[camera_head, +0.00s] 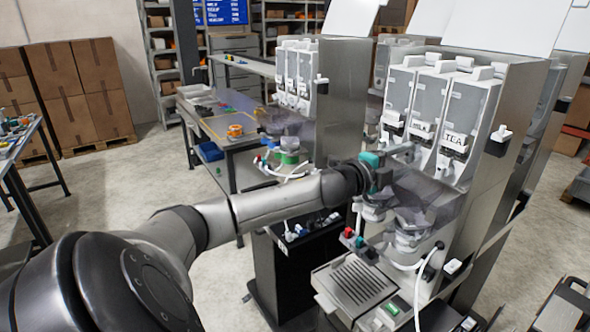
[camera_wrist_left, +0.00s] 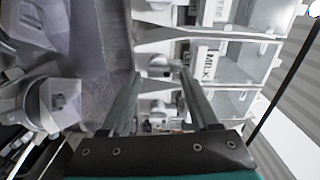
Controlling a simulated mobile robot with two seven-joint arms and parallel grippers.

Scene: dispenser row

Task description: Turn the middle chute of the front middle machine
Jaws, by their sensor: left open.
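The nearest dispenser machine (camera_head: 510,105) has a steel side and several clear hoppers in a row with white chutes below. Its middle chute (camera_head: 422,129) is white; the right one carries a TEA label (camera_head: 454,141). My left gripper (camera_head: 408,152) is in front of and just below these chutes, and its fingers partly hide the lower fronts. In the left wrist view, my left gripper (camera_wrist_left: 158,100) is open, with a small white chute part (camera_wrist_left: 158,112) showing between the fingers; I cannot tell whether they touch it. A MILK label (camera_wrist_left: 208,63) shows beside the fingers. My right gripper is not in view.
Below the chutes are a grey mixing part (camera_head: 415,215), a drip tray (camera_head: 355,283) and a white hose (camera_head: 425,275). A second machine (camera_head: 340,80) stands to the left. A workbench (camera_head: 235,140) and cardboard boxes (camera_head: 75,90) are behind.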

